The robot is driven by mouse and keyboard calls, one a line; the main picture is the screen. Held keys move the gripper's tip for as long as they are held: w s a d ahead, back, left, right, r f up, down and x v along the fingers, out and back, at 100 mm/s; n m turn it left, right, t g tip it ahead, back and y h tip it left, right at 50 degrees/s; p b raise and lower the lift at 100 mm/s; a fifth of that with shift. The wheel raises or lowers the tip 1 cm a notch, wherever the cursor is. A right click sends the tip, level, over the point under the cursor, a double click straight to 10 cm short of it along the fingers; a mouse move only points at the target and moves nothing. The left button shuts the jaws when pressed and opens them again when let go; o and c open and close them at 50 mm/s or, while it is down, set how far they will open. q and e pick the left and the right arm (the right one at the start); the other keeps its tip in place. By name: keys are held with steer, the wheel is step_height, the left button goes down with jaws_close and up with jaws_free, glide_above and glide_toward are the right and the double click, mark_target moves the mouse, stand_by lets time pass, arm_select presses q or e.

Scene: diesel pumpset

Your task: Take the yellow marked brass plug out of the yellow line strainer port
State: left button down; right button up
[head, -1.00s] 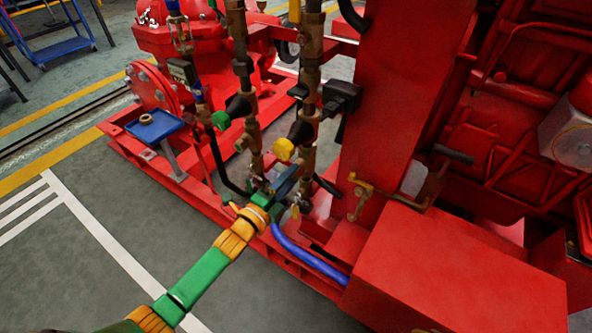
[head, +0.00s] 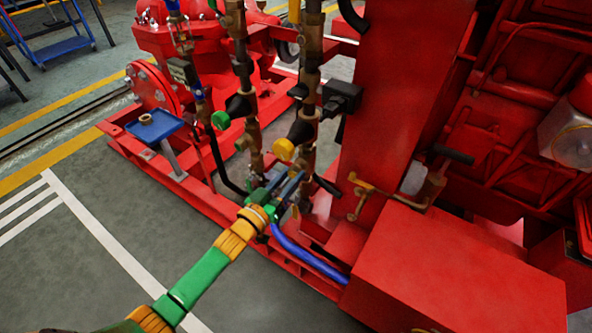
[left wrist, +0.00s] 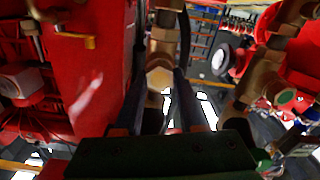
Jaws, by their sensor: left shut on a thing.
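My left gripper (head: 297,175) reaches in from the lower left to the foot of the yellow-marked pipe line. In the left wrist view its two dark fingers (left wrist: 160,88) close from both sides on a pale yellowish hexagonal piece (left wrist: 159,76), which looks like the yellow-marked brass plug. It sits against the brass fitting (left wrist: 163,42) of this line; whether it is still threaded in I cannot tell. In the head view the fingers and nearby pipes hide the plug. A round yellow cap (head: 283,149) shows just above my fingers. My right gripper is not in view.
A neighbouring pipe line carries a green cap (head: 220,120). A blue hose (head: 308,257) runs just right of my gripper. A red box (head: 450,275) and a brass lever (head: 361,190) stand at the right. A small blue tray (head: 154,127) stands left. The floor at lower left is clear.

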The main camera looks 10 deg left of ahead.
arm_select(q)
steer(key=n, duration=0.3)
steer(key=shift+r, duration=0.1)
stand_by(0.3)
steer(key=n, duration=2.4)
steer(key=c, duration=0.6)
jaws_free()
